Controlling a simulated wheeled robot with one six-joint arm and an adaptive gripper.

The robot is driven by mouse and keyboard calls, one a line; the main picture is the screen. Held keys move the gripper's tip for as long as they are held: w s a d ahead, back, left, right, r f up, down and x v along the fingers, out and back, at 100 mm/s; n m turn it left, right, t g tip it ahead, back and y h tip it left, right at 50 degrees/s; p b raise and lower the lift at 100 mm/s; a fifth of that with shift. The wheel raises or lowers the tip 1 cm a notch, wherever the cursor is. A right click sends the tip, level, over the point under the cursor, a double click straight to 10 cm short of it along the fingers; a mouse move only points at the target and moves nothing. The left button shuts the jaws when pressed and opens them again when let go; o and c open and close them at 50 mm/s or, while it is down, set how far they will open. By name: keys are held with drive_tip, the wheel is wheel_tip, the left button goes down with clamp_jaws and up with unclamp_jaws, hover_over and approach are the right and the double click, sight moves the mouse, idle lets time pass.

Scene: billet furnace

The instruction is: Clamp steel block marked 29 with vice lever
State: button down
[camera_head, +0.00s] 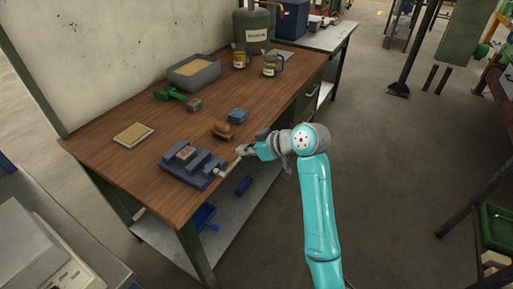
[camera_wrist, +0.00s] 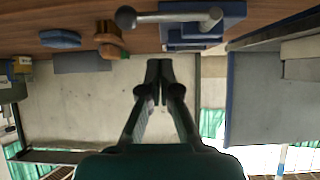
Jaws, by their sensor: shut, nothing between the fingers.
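The blue-grey vice (camera_head: 208,176) stands near the front edge of the wooden bench. A small steel block (camera_head: 186,153) sits at the vice's jaws; I cannot read its mark. The pale vice lever (camera_head: 231,167) sticks out from the vice's right side, towards my gripper (camera_head: 243,151). In the wrist view the vice (camera_wrist: 205,36) is at the top, and its lever (camera_wrist: 170,17) ends in a ball at the left. My gripper (camera_wrist: 159,66) is shut and empty there, apart from the lever in that picture. Whether it touches the lever cannot be told.
The bench (camera_head: 148,184) also bears a wooden-handled brush (camera_head: 221,131), a blue block (camera_head: 237,116), a yellowish pad (camera_head: 133,133), a green tool (camera_head: 169,93) beside another small block (camera_head: 194,105), a grey tray (camera_head: 213,75) and mugs. Open floor lies right of the bench.

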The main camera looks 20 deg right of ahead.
sight(237, 161)
drive_tip(key=shift+w+a+f, duration=0.15)
drive_tip(key=shift+w+f, duration=0.05)
drive_tip(key=shift+f, duration=0.5)
drive_tip(key=shift+w+a+f, duration=0.1)
drive_tip(key=shift+w+f, duration=0.05)
drive_tip(key=shift+f, duration=0.6)
drive_tip(key=shift+w+a+f, duration=0.15)
drive_tip(key=shift+w+f, duration=0.05)
drive_tip(key=shift+f, duration=0.5)
drive_tip(key=shift+w+d+f+m+g+y, duration=0.15)
drive_tip(key=shift+f+m+g+y, duration=0.15)
drive_tip(key=shift+f+m+y, duration=0.2)
drive_tip(key=s+a+f+m+g+y, duration=0.2)
drive_tip(key=a+f+m+y, duration=0.1)
drive_tip(key=f+m+y, duration=0.5)
drive_tip(key=shift+s+f+m+y, duration=0.25)
drive_tip(key=shift+m+y, duration=0.55)
drive_tip(key=shift+m, duration=0.5)
drive_tip(key=shift+a, duration=0.2)
